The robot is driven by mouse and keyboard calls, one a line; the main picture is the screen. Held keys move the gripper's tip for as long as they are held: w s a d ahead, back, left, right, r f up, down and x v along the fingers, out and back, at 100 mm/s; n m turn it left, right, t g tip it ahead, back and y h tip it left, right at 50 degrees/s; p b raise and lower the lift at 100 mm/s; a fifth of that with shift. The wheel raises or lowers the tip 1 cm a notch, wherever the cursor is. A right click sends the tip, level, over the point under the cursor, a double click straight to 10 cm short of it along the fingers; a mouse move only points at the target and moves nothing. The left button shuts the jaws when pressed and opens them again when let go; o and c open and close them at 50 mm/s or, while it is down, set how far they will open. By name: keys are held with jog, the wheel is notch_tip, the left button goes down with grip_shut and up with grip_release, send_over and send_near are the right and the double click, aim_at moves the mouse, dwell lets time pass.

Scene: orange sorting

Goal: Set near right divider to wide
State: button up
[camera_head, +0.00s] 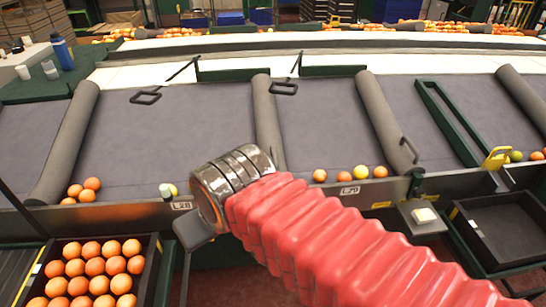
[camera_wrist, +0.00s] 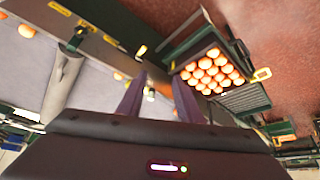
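Several grey padded dividers cross the grey sorting bed in the head view. One stands at the centre (camera_head: 267,125), and one right of it (camera_head: 385,120) has a dark handle (camera_head: 409,150) near its front end. A green bar frame (camera_head: 447,120) with a yellow handle (camera_head: 497,158) lies further right. I cannot tell which one the task calls the near right divider. My gripper (camera_wrist: 158,85) shows two dark fingers apart with nothing held between them. In the head view, my red-sleeved arm hides part of the front rail, and the fingers are not clearly seen.
A crate of oranges (camera_head: 50,288) stands at the front left and shows in the wrist view (camera_wrist: 238,50). An empty black tray (camera_head: 510,235) is at the right. Loose oranges (camera_head: 320,175) rest along the front rail. A blue bottle (camera_head: 62,50) stands at the back left.

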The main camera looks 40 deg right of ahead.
jog(key=w+d+f+m+t+h, duration=0.2)
jog(key=w+d+m+h, duration=0.15)
jog(key=w+d, duration=0.65)
jog(key=m+t, duration=0.7)
jog(key=m, duration=0.4)
send_near(274, 154)
jog(key=s, duration=0.4)
jog(key=shift+w+a+f, duration=0.2)
jog(key=shift+a+f, duration=0.05)
jog(key=shift+a, duration=0.15)
jog(key=x, duration=1.4)
jog(key=shift+r, duration=0.2)
jog(key=shift+c, duration=0.4)
